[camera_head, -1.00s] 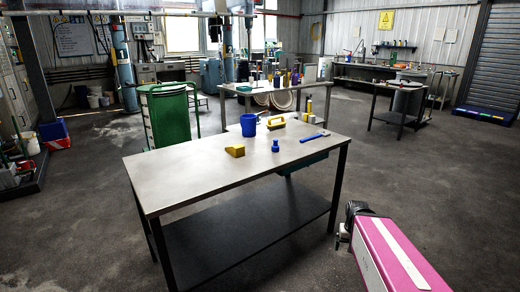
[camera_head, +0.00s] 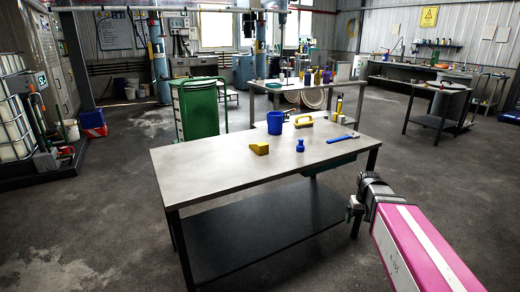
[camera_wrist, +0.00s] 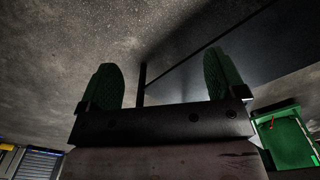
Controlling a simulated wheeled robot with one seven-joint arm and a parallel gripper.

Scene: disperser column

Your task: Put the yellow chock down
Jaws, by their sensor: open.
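The yellow chock (camera_head: 260,148), a small wedge, rests on the grey metal table (camera_head: 200,170), left of the blue bottle-like piece. My gripper (camera_head: 355,208) is low in front of the table's right end, well apart from the chock. In the wrist view my gripper (camera_wrist: 163,88) shows two green-padded fingers spread wide with nothing between them. The chock is not in the wrist view, which shows dark floor and a table leg.
A blue cup (camera_head: 276,122), a yellow-handled brush or float (camera_head: 304,122), a blue piece (camera_head: 300,145) and a blue hammer (camera_head: 340,138) stand or lie on the table. Its left half is bare. A green cabinet (camera_head: 197,110) stands behind.

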